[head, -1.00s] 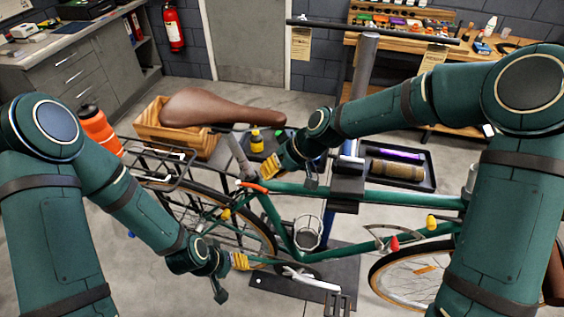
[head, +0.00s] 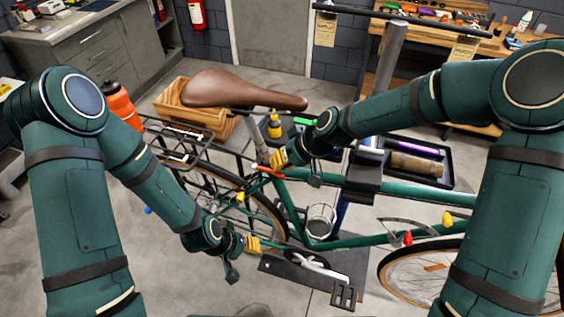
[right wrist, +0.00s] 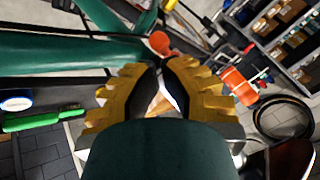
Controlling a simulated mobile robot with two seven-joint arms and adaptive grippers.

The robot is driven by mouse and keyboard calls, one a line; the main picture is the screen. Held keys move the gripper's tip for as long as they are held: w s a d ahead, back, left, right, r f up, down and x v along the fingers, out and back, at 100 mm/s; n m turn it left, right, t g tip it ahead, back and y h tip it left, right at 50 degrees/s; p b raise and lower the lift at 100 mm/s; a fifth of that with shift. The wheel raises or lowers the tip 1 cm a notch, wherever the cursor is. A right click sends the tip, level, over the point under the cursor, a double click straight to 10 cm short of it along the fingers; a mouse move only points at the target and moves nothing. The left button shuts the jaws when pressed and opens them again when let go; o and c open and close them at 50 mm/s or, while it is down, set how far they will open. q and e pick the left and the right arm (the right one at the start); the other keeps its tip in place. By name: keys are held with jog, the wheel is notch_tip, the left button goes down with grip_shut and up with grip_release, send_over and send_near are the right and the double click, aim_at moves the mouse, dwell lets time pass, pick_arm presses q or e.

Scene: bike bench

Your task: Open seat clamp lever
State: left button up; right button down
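The seat clamp lever (head: 270,171) is a small orange-red piece at the top of the green frame's seat tube, below the brown saddle (head: 245,90). In the right wrist view an orange-red piece (right wrist: 160,42), which looks like the lever, shows just beyond the fingertips. My right gripper (head: 279,158) is right beside the lever in the head view. Its yellow fingers (right wrist: 161,65) have a narrow gap between them, with no clear hold on anything. Contact with the lever cannot be told. My left gripper (head: 252,244) is low near the rear wheel and crank; its finger gap is too small to read.
The green bike frame (head: 410,192) hangs in a stand with a grey post (head: 391,58). A rear rack (head: 182,142) and seatpost crowd the clamp. A black tray (head: 446,170) lies behind. A wooden crate (head: 196,113) and orange bottle (head: 121,103) stand left.

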pick_arm(q)
jog(key=shift+f+b, duration=0.35)
jog(key=shift+f, duration=0.1)
pick_arm(e)
jog(key=shift+s+a+m+t, duration=0.15)
jog(key=shift+s+m+t, duration=0.2)
jog(key=shift+m+t, duration=0.15)
pick_arm(q)
jog(key=shift+f+b, duration=0.35)
jog(key=shift+f, duration=0.05)
pick_arm(e)
jog(key=shift+s+a+f, duration=0.1)
jog(key=shift+s+a, duration=0.15)
jog(key=shift+s, duration=0.35)
